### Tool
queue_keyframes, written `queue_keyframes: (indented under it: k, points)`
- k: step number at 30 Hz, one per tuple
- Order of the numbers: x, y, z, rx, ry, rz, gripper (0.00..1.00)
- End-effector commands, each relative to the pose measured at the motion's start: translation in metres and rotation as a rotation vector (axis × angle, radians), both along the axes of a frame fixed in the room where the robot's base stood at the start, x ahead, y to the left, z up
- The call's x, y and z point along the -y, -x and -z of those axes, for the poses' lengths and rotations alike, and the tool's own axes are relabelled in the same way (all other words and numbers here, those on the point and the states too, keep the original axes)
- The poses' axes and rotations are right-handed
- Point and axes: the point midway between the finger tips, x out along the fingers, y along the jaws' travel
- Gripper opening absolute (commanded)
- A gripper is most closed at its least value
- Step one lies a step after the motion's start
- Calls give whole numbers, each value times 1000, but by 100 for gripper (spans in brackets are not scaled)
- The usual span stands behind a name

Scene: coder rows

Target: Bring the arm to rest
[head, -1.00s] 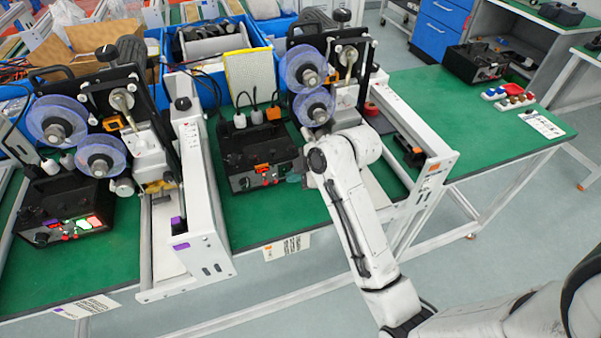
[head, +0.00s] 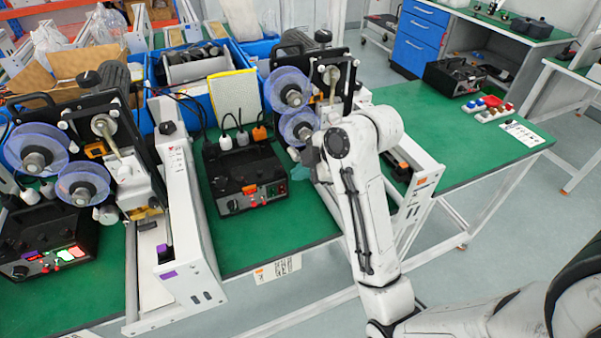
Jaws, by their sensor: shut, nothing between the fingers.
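My white arm (head: 368,215) rises from the lower right and bends up over the front edge of the green table (head: 425,110). Its upper joint is in front of the right-hand coder machine (head: 290,90) and covers part of it. My gripper cannot be made out; the end of the arm is hidden behind its own links and the machine. No held thing is visible.
A black control box (head: 245,178) stands close left of my arm. A second coder machine (head: 105,125) and a lit control box (head: 45,245) are further left. Blue bins (head: 225,95) stand behind. The table's right part is mostly clear, with small coloured switches (head: 490,108).

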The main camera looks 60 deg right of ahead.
Motion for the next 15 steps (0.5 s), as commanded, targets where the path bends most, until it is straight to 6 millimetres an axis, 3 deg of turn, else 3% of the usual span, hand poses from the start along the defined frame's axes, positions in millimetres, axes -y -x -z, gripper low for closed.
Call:
queue_keyframes:
  k: [11, 15]
  points:
    - [0, 0, 0, 0, 0, 0, 0]
    - [-14, 5, 18, -43, -45, 37, 0]
